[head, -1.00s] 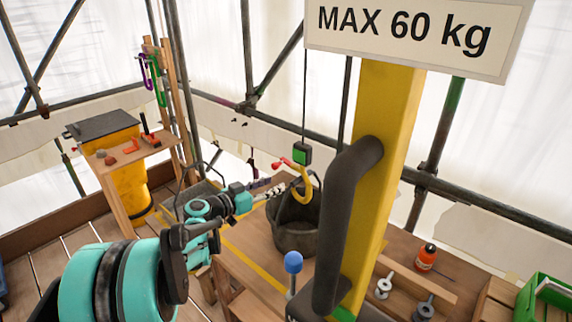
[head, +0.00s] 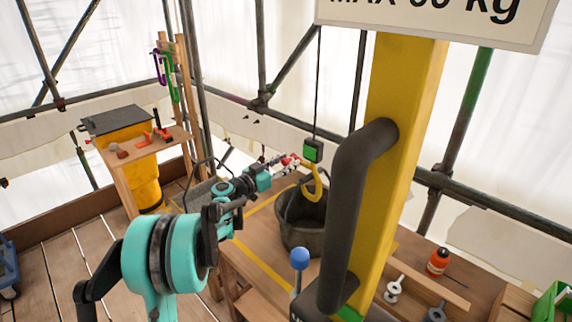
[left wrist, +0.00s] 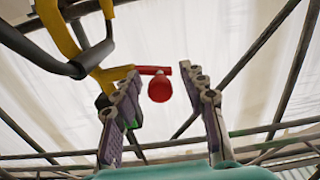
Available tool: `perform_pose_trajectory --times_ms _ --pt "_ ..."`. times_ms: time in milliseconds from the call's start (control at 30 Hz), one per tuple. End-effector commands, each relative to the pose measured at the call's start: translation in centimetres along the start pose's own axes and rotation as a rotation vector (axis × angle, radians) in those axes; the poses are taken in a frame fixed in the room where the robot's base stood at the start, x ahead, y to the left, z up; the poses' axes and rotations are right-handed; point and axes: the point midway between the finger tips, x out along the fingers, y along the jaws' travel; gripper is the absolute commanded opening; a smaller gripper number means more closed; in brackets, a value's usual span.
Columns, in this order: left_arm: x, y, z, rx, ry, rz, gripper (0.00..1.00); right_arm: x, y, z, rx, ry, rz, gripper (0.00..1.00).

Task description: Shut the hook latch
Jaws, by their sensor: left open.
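The yellow hook (head: 318,186) hangs on a cable below a green and black block (head: 314,151), in front of the dark bucket (head: 297,236). Its red latch (head: 290,159) sticks out to the left of the hook, away from it. My left gripper (head: 288,164) is at the latch's outer end, coming from the left. In the left wrist view, its open fingers (left wrist: 168,104) stand on either side of the latch's round red knob (left wrist: 159,89), with a gap visible on both sides. The yellow hook (left wrist: 112,73) shows at left there. My right gripper is not in view.
A yellow post (head: 395,120) with a thick black handle (head: 345,210) stands right of the hook. A blue-topped lever (head: 299,260) rises in front of the bucket. An orange bottle (head: 438,262) stands at right. Scaffold tubes run behind.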

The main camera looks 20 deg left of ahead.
Motion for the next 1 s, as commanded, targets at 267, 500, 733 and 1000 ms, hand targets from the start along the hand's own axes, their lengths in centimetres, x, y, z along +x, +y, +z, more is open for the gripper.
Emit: perform_pose_trajectory --times_ms 267,500,733,1000 --pt "0.0 0.0 0.0 0.0 0.0 0.0 0.0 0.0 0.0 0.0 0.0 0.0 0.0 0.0" --pt "0.0 0.0 0.0 -0.004 0.0 0.0 0.0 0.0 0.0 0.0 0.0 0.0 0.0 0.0" --pt "0.0 0.0 0.3 -0.063 0.0 0.0 0.0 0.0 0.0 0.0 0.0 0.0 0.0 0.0" --pt "-0.1 0.0 1.0 -0.252 0.0 0.001 0.0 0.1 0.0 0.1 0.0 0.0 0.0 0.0"
